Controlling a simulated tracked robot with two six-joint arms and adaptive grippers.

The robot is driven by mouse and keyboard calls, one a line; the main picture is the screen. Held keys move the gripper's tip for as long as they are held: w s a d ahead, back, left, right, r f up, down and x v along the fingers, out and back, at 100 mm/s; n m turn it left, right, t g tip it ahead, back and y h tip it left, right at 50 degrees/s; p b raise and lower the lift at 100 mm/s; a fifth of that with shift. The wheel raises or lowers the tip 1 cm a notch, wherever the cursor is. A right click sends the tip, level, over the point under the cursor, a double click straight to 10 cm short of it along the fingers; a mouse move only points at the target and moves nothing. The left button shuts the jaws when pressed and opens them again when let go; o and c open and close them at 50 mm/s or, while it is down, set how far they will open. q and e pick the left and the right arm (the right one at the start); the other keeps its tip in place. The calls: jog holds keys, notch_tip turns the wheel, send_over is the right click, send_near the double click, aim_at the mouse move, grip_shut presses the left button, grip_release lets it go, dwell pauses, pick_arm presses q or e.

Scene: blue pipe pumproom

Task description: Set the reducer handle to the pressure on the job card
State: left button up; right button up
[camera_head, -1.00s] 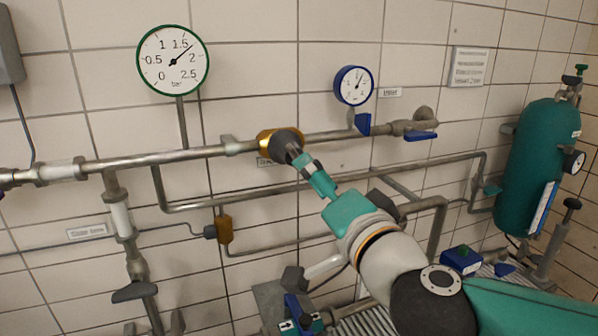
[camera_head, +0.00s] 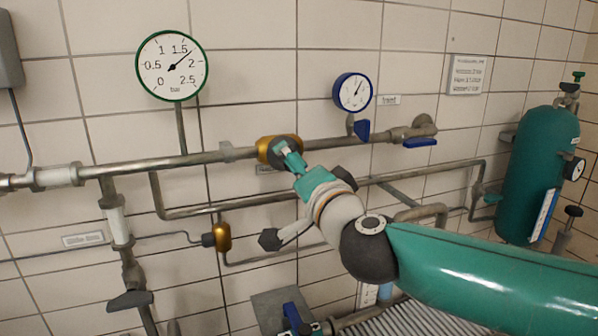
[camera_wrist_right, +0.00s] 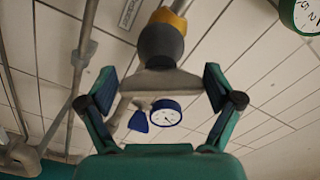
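The reducer (camera_head: 264,149) is a brass body on the upper pipe with a dark grey knob-like handle. In the right wrist view, the grey handle (camera_wrist_right: 160,84) has a wide bar lying between my right fingers. My right gripper (camera_head: 291,157) is at the handle; in the wrist view its fingers (camera_wrist_right: 160,88) are spread wide, one near each bar end. I cannot tell if they touch it. The green-rimmed gauge (camera_head: 172,66) has its needle between 1.5 and 2 bar. A white card (camera_head: 469,74) on the wall has lines too small to read. My left gripper is out of view.
A blue-rimmed gauge (camera_head: 352,91) and a blue-handled valve (camera_head: 420,142) are to the right of the reducer. Lower pipes and a small brass fitting (camera_head: 222,237) run below. A teal cylinder (camera_head: 537,175) stands at the right.

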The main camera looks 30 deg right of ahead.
jog(key=c, duration=0.6)
jog(key=shift+m, duration=1.7)
jog(key=o, duration=1)
jog(key=shift+s+a+r, duration=0.1)
jog(key=shift+s+a, duration=0.05)
jog(key=shift+s, duration=0.15)
jog(key=shift+v, duration=5.7)
